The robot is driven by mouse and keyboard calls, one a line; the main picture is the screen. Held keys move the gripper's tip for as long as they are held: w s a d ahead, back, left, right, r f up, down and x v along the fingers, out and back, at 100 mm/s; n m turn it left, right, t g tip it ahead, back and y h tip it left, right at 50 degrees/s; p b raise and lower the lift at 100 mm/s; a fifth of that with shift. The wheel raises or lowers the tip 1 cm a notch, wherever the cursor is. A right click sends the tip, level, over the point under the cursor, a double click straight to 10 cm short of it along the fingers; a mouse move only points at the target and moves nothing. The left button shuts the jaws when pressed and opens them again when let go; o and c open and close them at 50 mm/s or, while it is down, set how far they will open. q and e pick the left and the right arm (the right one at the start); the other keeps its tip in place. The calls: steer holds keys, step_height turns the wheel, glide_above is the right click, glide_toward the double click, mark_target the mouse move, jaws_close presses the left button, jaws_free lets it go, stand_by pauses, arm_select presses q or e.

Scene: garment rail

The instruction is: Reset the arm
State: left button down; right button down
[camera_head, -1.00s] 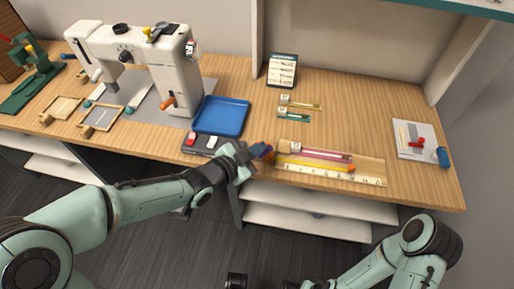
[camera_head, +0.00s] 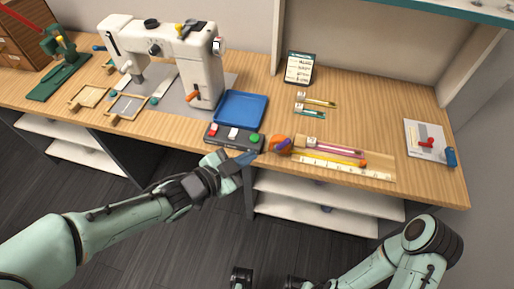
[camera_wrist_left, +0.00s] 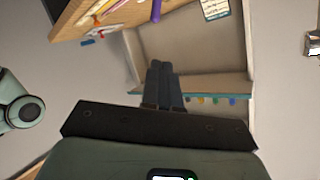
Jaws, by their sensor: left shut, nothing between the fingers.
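My left gripper (camera_head: 248,157) is shut and empty in the head view. Its fingertips are in front of the table's front edge, just below the control box with red, white and green buttons (camera_head: 234,136). In the left wrist view its two dark fingers (camera_wrist_left: 164,84) are together, with nothing between them. My right arm (camera_head: 385,258) is folded at the lower right of the head view.
An orange pincushion with a purple-handled tool (camera_head: 281,145) sits near the table edge, close to my left fingertips. Right of it is a wooden ruler tray (camera_head: 378,158). A blue tray (camera_head: 241,110) and a sewing machine (camera_head: 204,75) stand behind. White shelves (camera_head: 325,207) are below the tabletop.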

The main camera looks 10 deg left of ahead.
arm_select(q)
steer(key=shift+s+a+r, duration=0.1)
steer(key=shift+s+a, duration=0.05)
steer(key=shift+s, duration=0.2)
stand_by(0.3)
steer(key=s+a+f+n+g+y+p, duration=0.1)
steer(key=s+f+n+g+y+p, duration=0.3)
steer(key=f, duration=0.7)
steer(key=a+f+n+g+h+p, duration=0.15)
steer(key=f+n, duration=0.45)
steer(key=f, duration=0.6)
steer(key=s+f+n+g+y+p, duration=0.1)
steer(key=s+f+n+g+p, duration=0.1)
steer(key=s+f, duration=0.3)
steer(key=s+d+f+n+g+p, duration=0.1)
steer(key=s+f+n+g, duration=0.3)
steer(key=s, duration=0.8)
step_height(320, 180, down, 2)
steer(key=shift+s+d+g+y+p, duration=0.25)
steer(key=shift+g+y+p, duration=0.1)
steer(key=shift+g+p, duration=0.35)
